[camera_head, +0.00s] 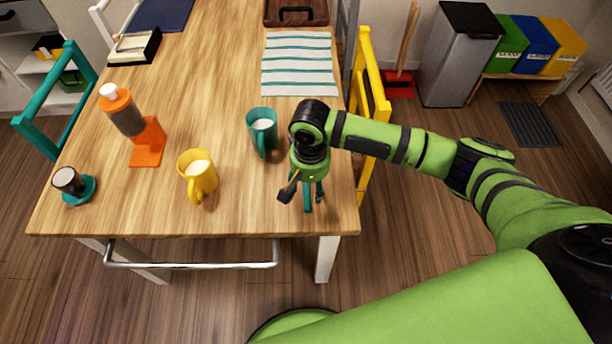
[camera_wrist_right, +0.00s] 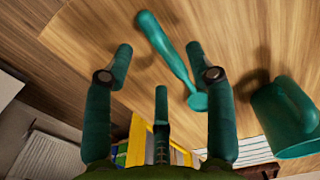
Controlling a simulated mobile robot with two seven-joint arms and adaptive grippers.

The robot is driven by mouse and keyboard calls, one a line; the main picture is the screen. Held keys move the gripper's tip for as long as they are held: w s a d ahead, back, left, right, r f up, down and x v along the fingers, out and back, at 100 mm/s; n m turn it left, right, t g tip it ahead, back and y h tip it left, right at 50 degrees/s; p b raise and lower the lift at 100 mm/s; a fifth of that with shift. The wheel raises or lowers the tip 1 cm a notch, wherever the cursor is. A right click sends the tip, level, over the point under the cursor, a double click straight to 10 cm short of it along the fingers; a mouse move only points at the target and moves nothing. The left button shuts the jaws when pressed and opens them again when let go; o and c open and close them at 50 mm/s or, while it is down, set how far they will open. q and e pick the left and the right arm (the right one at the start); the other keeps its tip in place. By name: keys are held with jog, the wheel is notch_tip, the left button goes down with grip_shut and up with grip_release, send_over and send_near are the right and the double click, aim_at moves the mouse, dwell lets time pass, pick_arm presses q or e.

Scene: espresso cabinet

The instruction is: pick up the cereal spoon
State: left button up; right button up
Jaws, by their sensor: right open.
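The cereal spoon is teal and lies on the wooden table near its front right corner. In the right wrist view the spoon (camera_wrist_right: 170,50) runs slantwise between my gripper's fingers, with one rounded end near the right finger. In the head view only a teal bit of the spoon (camera_head: 307,198) seems to show under the gripper. My right gripper (camera_head: 304,190) points down over it, fingers spread; in the wrist view the gripper (camera_wrist_right: 160,72) is open and holds nothing. Whether the fingers touch the spoon I cannot tell. My left gripper is not in view.
A teal mug (camera_head: 262,128) stands just left of and behind my right gripper; it also shows in the wrist view (camera_wrist_right: 285,115). A yellow mug (camera_head: 198,175), an orange stand with bottle (camera_head: 147,145) and a small cup (camera_head: 68,181) stand further left. A yellow chair (camera_head: 372,90) is at the right edge.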

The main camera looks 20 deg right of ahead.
aim_at(309, 192)
notch_tip(309, 192, down, 2)
jog(key=shift+w+f, duration=0.15)
jog(key=shift+f, duration=0.35)
jog(key=c, duration=0.4)
grip_shut()
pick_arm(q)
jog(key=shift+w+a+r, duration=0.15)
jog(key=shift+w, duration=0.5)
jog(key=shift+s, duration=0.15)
pick_arm(e)
jog(key=shift+r, duration=0.1)
